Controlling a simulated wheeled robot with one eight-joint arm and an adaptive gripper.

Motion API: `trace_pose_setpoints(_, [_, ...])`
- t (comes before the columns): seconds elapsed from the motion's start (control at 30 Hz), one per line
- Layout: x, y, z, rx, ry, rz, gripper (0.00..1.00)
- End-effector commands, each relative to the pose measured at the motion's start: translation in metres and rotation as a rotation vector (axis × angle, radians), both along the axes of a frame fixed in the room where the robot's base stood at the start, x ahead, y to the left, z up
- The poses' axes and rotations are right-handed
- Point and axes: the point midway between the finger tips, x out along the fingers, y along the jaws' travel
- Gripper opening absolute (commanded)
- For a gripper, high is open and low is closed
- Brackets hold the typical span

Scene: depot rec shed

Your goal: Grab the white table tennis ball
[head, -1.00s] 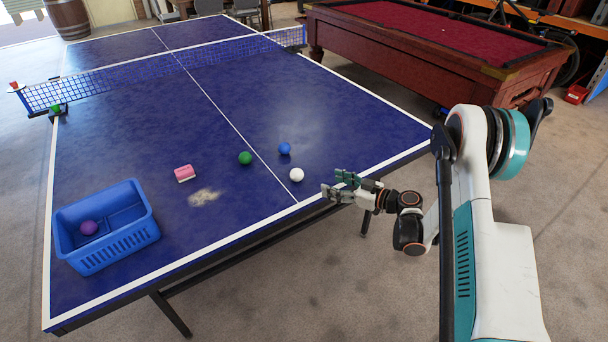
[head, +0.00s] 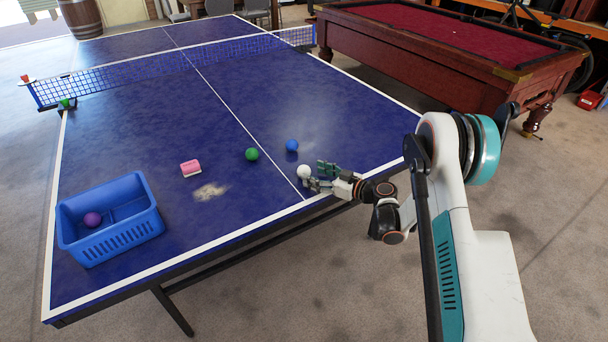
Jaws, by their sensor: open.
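The white table tennis ball (head: 303,172) is on the blue table near its right front edge, just right of the white centre line. My gripper (head: 315,177) reaches in over the table edge from the right. Its fingers are open, with their tips at the ball's right side. One finger shows behind and right of the ball, the other in front of its lower right. I cannot tell whether they touch it.
A blue ball (head: 292,146) and a green ball (head: 252,154) lie behind the white one. A blue basket (head: 127,240) holds a purple ball (head: 92,219). The net (head: 130,75) crosses the table behind.

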Motion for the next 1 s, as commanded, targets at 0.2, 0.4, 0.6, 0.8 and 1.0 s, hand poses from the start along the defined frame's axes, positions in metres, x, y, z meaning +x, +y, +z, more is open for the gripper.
trace_pose_setpoints(0.2, [0.014, 0.028, -0.006, 0.0, -0.001, 0.001, 0.63])
trace_pose_setpoints(0.4, [0.017, 0.032, -0.004, 0.0, -0.001, 0.001, 0.63])
trace_pose_setpoints(0.6, [0.017, 0.031, -0.004, 0.0, 0.0, 0.0, 0.33])
trace_pose_setpoints(0.8, [0.016, 0.031, -0.004, 0.0, 0.0, 0.0, 0.23])
trace_pose_setpoints(1.0, [0.016, 0.031, -0.003, 0.0, 0.0, 0.0, 0.23])
